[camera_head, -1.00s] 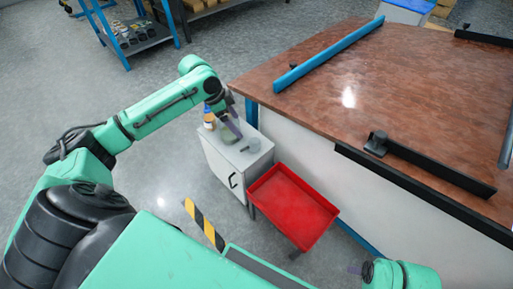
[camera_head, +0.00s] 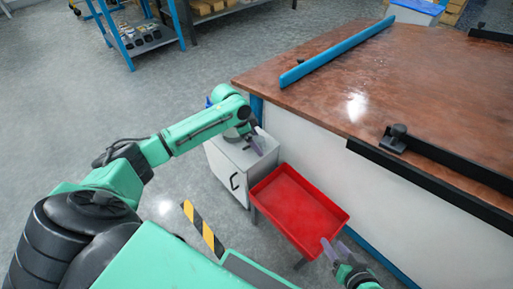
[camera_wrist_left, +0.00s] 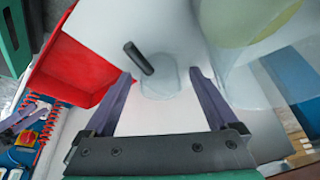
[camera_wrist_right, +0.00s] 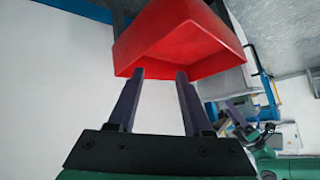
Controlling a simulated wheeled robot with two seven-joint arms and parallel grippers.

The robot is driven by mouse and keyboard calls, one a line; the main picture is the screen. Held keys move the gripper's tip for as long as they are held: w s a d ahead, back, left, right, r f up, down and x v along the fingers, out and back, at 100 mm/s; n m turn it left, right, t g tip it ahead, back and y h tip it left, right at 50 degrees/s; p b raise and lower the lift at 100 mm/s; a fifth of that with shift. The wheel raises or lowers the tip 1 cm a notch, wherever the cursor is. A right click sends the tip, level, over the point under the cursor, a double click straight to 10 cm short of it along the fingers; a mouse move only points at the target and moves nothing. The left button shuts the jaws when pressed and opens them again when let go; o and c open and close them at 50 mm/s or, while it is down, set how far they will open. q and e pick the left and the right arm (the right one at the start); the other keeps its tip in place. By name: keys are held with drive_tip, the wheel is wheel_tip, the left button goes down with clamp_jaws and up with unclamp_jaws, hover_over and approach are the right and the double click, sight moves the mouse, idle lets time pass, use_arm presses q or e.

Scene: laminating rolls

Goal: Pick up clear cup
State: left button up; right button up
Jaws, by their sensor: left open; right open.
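The clear cup (camera_wrist_left: 168,82) shows in the left wrist view as a faint see-through shape on the white cabinet top, with a short dark bar beside it. My left gripper (camera_wrist_left: 160,72) is open, with its two purple fingers on either side of the cup in this view; I cannot tell whether they touch it. In the head view my left gripper (camera_head: 257,141) is over the cabinet (camera_head: 226,170), and I cannot make out the cup there. My right gripper (camera_head: 331,247) is open and empty beside the red tray; it also shows in the right wrist view (camera_wrist_right: 160,73).
A pale greenish container (camera_wrist_left: 250,18) stands close to my left gripper. The red tray (camera_head: 337,221) is right of the cabinet and fills the top of the right wrist view (camera_wrist_right: 178,50). The large brown table (camera_head: 330,95) stands behind, with its white side near both arms.

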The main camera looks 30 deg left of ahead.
use_arm(q)
drive_tip(key=c, duration=1.4)
drive_tip(key=shift+c, duration=0.2)
